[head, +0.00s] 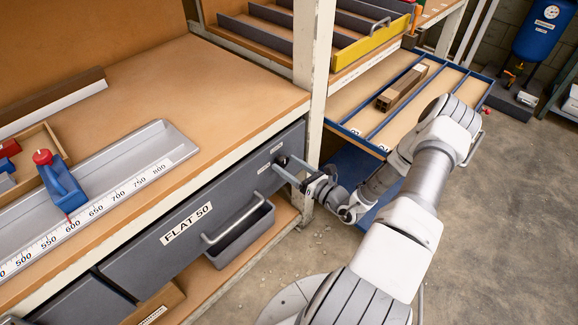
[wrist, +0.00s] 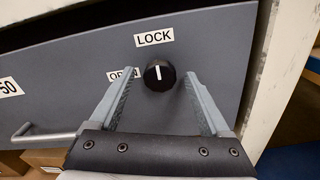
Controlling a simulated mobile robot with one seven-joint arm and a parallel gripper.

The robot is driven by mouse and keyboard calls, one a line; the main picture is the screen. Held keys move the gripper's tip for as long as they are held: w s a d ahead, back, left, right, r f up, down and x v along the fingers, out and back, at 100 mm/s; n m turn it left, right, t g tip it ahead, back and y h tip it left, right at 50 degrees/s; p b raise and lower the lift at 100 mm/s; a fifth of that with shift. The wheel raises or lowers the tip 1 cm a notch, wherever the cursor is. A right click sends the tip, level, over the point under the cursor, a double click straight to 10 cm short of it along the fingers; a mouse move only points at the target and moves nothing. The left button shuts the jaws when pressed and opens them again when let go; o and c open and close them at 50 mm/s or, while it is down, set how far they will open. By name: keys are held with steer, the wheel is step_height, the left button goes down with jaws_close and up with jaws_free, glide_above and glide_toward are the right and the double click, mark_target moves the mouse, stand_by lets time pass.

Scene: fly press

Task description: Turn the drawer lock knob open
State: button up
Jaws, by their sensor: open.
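The drawer lock knob (wrist: 159,75) is round and black on the grey drawer front (wrist: 220,45). Its white pointer line stands upright, toward the LOCK label (wrist: 154,37) above it. The OPEN label (wrist: 123,74) is to its left, partly hidden by a finger. My gripper (wrist: 158,78) is open, with one finger on each side of the knob and a visible gap on both sides in the picture. I cannot tell how far the fingertips reach along the knob's depth. In the head view my gripper (head: 289,168) is at the right end of the FLAT 50 drawer (head: 155,255).
A bar handle (head: 234,221) sticks out of the drawer front. A pale post (head: 317,100) stands just right of the drawer. A blue-edged divided tray (head: 372,145) lies beyond it, near my arm. A grey bin (head: 243,240) sits below the drawer.

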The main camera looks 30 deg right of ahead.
jaws_close()
stand_by(0.3)
